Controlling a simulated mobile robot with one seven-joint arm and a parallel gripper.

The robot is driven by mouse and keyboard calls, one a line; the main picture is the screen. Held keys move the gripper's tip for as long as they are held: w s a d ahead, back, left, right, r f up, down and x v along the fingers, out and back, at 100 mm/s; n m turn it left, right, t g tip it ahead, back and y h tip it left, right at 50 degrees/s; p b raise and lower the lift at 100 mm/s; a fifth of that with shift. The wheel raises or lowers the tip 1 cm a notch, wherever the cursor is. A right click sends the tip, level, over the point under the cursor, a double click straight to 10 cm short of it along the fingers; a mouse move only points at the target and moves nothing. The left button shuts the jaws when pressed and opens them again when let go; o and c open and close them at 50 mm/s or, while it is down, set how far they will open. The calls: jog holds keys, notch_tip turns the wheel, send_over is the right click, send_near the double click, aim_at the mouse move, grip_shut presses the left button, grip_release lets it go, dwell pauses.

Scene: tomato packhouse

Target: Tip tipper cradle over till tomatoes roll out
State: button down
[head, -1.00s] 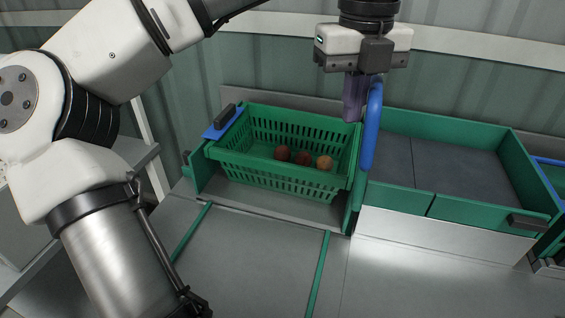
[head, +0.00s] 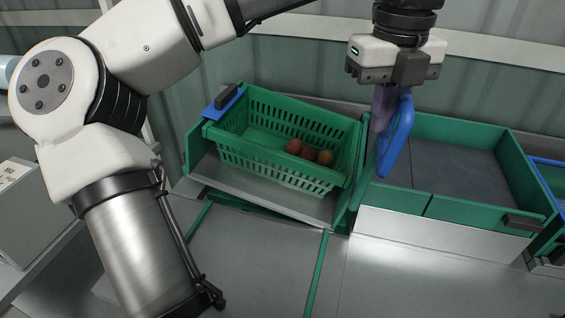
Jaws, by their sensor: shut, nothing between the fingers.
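The tipper cradle (head: 196,162) is a green frame with a grey floor, now tilted down toward the right. A green slatted basket (head: 262,112) sits in it, tilted with it. Several dark red and brownish tomatoes (head: 309,151) lie together at the basket's lower right end. A blue bar handle (head: 396,140) stands at the cradle's right side, leaning. My gripper (head: 382,118) points down beside the upper part of the handle, its purplish fingers shut with nothing between them. The handle partly hides the fingers, so I cannot tell whether they touch it.
A green-walled tray (head: 470,205) with a bare dark grey floor (head: 455,175) lies right of the cradle. A blue clip piece (head: 223,103) sits at the basket's upper left. The grey bench (head: 260,265) in front is clear. A corrugated wall stands behind.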

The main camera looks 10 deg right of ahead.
jog(key=shift+s+d+f+p, duration=0.15)
jog(key=shift+s+d, duration=0.1)
jog(key=shift+d, duration=0.3)
jog(key=shift+s+d+f+p, duration=0.1)
jog(key=shift+s+d, duration=0.15)
jog(key=shift+d, duration=0.35)
jog(key=shift+s+d+f+p, duration=0.15)
jog(key=shift+s+d, duration=0.1)
jog(key=shift+d, duration=0.3)
jog(key=shift+d+r, duration=0.1)
jog(key=shift+r, duration=0.05)
jog(key=shift+s+d+f, duration=0.25)
jog(key=shift+d, duration=0.35)
jog(key=shift+s+d+f, duration=0.2)
jog(key=shift+s+d, duration=0.1)
jog(key=shift+d, duration=0.35)
jog(key=shift+s+d+f, duration=0.25)
jog(key=shift+d, duration=0.35)
jog(key=shift+s+d+f, duration=0.25)
jog(key=shift+d+f, duration=0.1)
jog(key=shift+d, duration=0.25)
jog(key=shift+s+d+f, duration=0.25)
jog(key=shift+d+f, duration=0.15)
jog(key=shift+d, duration=0.25)
jog(key=shift+s+d+f, duration=0.25)
jog(key=shift+d+f, duration=0.1)
jog(key=shift+d, duration=0.25)
